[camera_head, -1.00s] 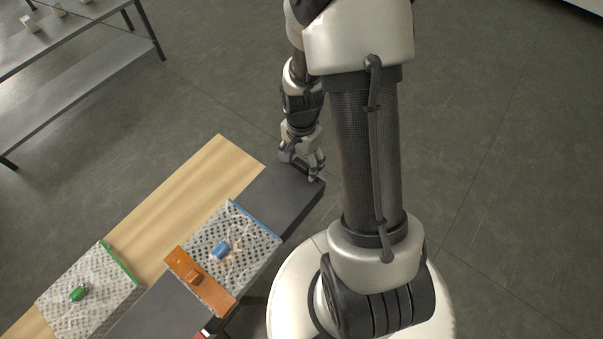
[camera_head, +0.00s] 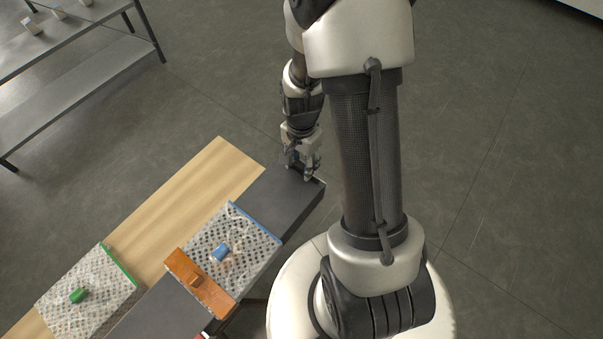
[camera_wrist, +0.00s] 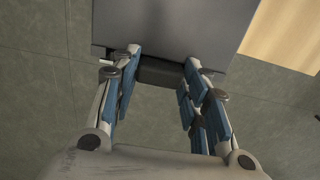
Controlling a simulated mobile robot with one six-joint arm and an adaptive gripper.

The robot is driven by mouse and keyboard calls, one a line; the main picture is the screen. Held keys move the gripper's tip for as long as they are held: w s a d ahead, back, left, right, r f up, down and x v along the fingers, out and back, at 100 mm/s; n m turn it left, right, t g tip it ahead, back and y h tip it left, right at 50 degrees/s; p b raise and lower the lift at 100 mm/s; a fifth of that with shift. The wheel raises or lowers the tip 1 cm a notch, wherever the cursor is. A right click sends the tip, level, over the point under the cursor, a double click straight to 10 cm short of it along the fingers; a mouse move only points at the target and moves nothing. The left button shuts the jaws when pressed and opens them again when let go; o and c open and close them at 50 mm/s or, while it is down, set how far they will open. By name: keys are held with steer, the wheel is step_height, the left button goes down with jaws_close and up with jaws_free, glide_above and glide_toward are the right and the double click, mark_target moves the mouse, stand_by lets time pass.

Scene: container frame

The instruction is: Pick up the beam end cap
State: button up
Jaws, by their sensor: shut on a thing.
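The beam end cap (camera_wrist: 165,73) is a dark block at the near end of a grey beam (camera_wrist: 165,22) in the wrist view. My gripper (camera_wrist: 163,66) is shut on it, with a blue-padded finger on each side. The cap still lies against the end of the beam, as far as I can tell. In the head view my gripper (camera_head: 302,171) points down at the far right end of the dark grey beam (camera_head: 275,195). The cap is too small and too covered by the fingers to make out there.
A perforated panel with a blue edge (camera_head: 255,240) and an orange bracket (camera_head: 215,297) sit across the beam. A green-edged panel (camera_head: 100,300) lies left on a wooden board (camera_head: 190,185). A metal shelf (camera_head: 90,80) stands at upper left. Open floor lies beyond the beam's end.

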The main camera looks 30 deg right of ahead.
step_height(320, 180, up, 20)
steer(key=p, duration=0.6)
stand_by(0.4)
steer(key=o, duration=0.7)
steer(key=c, duration=0.7)
steer(key=shift+c, duration=0.2)
